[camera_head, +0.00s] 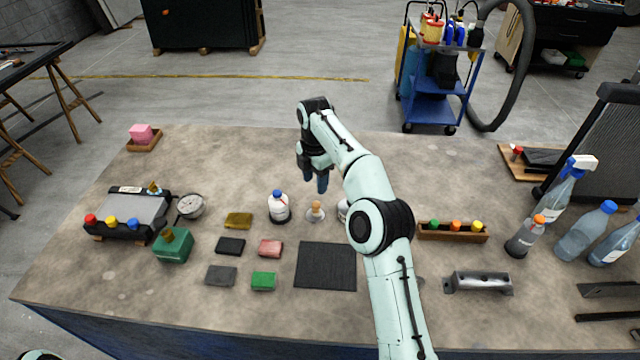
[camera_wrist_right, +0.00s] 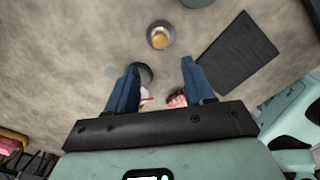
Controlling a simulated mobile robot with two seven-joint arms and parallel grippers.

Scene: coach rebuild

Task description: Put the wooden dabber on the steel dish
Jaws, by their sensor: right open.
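The wooden dabber (camera_head: 316,207) stands upright in the middle of the table, with a pale round top. The steel dish (camera_head: 315,218) is a small grey round under it; the dabber appears to stand on it. In the right wrist view the dabber (camera_wrist_right: 160,40) lies inside the dish's round rim (camera_wrist_right: 161,25). My right gripper (camera_head: 315,184) is over the table just above and behind the dabber in the head view. Its blue fingers are open and empty in the wrist view (camera_wrist_right: 160,62), with the dabber ahead of the fingertips. My left gripper is not in view.
A white bottle with a blue cap (camera_head: 279,207) stands close left of the dabber. A white jar (camera_head: 343,210) is close right, partly behind my arm. A dark mat (camera_head: 326,266) lies in front. Several small blocks lie to the left; spray bottles (camera_head: 563,190) stand far right.

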